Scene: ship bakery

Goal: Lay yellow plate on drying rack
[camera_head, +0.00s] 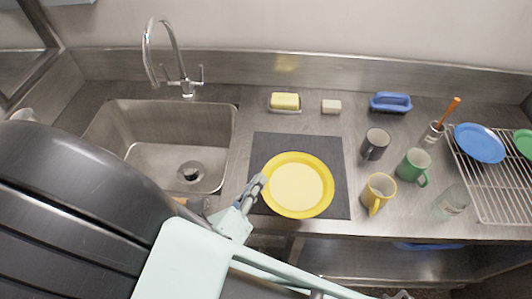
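The yellow plate (297,186) lies on or just above a dark mat (276,143) in the middle of the counter. My gripper (257,188) is at the plate's left edge, with its fingers at the rim. I cannot tell whether the fingers are closed on the rim. The drying rack (499,205) is a wire rack at the right end of the counter. A blue plate (480,143) and a green plate (525,142), partly cut off, lie on its far part. The rack's near part is bare.
Between mat and rack stand a black mug (375,144), a green mug (413,165), a yellow mug (377,192) and a clear glass (452,203). A cup with an orange-handled brush (450,111) stands behind. The sink (165,135) is left; sponge (285,101) and blue brush (391,102) lie behind.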

